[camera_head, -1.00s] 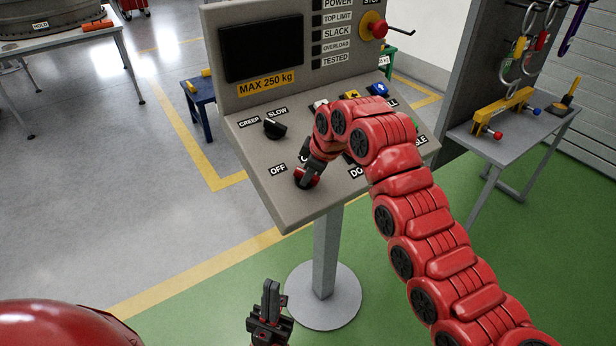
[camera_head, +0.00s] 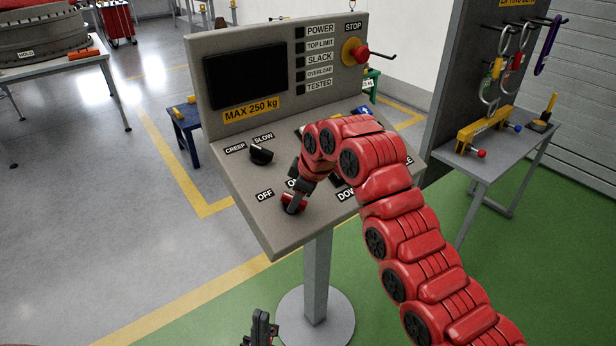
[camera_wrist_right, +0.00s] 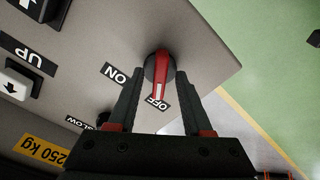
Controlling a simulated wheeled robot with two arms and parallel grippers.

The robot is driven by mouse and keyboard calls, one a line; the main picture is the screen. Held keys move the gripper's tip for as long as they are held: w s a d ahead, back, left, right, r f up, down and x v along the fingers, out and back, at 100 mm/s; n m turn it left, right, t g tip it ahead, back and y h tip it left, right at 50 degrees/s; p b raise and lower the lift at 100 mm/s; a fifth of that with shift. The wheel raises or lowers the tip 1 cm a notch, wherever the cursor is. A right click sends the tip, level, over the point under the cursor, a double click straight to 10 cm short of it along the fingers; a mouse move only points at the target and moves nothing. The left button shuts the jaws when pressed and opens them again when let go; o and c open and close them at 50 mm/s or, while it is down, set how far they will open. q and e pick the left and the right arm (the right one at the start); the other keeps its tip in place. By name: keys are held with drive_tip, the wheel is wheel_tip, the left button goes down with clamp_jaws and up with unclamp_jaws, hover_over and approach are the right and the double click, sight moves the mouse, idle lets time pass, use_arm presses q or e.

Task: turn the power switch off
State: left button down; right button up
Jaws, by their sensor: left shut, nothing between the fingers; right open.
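The power switch is a rotary knob with a red handle (camera_wrist_right: 161,75) on the grey sloped panel. Its white-marked end points at the OFF label (camera_wrist_right: 158,103); the ON label (camera_wrist_right: 115,74) is to one side. The red handle (camera_head: 294,204) also shows in the head view, low on the panel. My right gripper (camera_wrist_right: 160,112) is open, its fingers on either side of the handle's line, with visible gaps; I cannot tell whether they touch it. My left gripper (camera_head: 260,325) is shut and empty, low in the head view, away from the panel.
The panel also has a CREEP/SLOW knob (camera_head: 261,155), a dark screen (camera_head: 246,79) and a red STOP button (camera_head: 355,51). UP and DOWN buttons are partly hidden by my right arm. A grey side table (camera_head: 490,155) stands to the right.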

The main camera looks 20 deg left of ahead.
drive_tip(key=v, duration=1.5)
drive_tip(key=shift+r, duration=0.35)
